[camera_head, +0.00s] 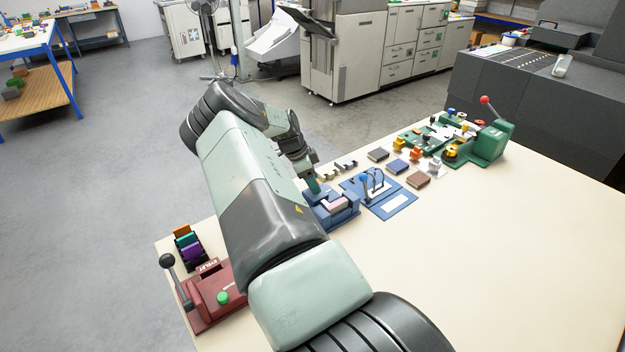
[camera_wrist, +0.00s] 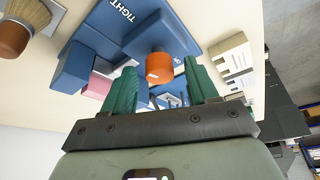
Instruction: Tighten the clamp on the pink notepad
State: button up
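The blue clamp (camera_head: 345,216) stands on the table with the pink notepad (camera_head: 336,203) in it. In the wrist view the clamp's blue body (camera_wrist: 110,25) carries the word TIGHT, and the pink notepad (camera_wrist: 98,86) shows at the left, partly hidden by a finger. An orange knob (camera_wrist: 160,68) with a white mark sits on the clamp. My gripper (camera_wrist: 161,86) has its green fingers apart, one on each side of the knob, with a visible gap on both sides. In the head view my gripper (camera_head: 313,186) is over the clamp, and my arm hides part of it.
A blue board (camera_head: 390,208) with a blue-knobbed lever lies right of the clamp. Small dark and brown blocks (camera_head: 419,180) and a green press (camera_head: 490,142) stand beyond. A maroon press (camera_head: 212,295) with a black-knobbed lever is front left. The table's right side is clear.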

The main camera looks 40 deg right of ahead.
jog(key=shift+r, duration=0.1)
jog(key=v, duration=1)
jog(key=shift+a+r, duration=0.2)
jog(key=shift+r, duration=0.1)
jog(key=shift+w, duration=0.1)
jog(key=s+a+r+n+t+y, duration=0.2)
jog(key=s+a+r+n, duration=0.35)
jog(key=a+r, duration=0.5)
jog(key=s+a+r+n+t+y, duration=0.2)
jog(key=s+a+r+n, duration=0.4)
jog(key=r, duration=0.8)
jog(key=s+a+r+n+t, duration=0.1)
jog(key=s+a+r+n, duration=0.1)
jog(key=s+a+n, duration=0.4)
jog(key=s+a+r+n+t, duration=0.2)
jog(key=s+a+n, duration=0.4)
jog(key=s, duration=1)
jog(key=shift+a+r+n+t, duration=0.2)
jog(key=shift+a+n+t, duration=0.15)
jog(key=shift+a, duration=0.8)
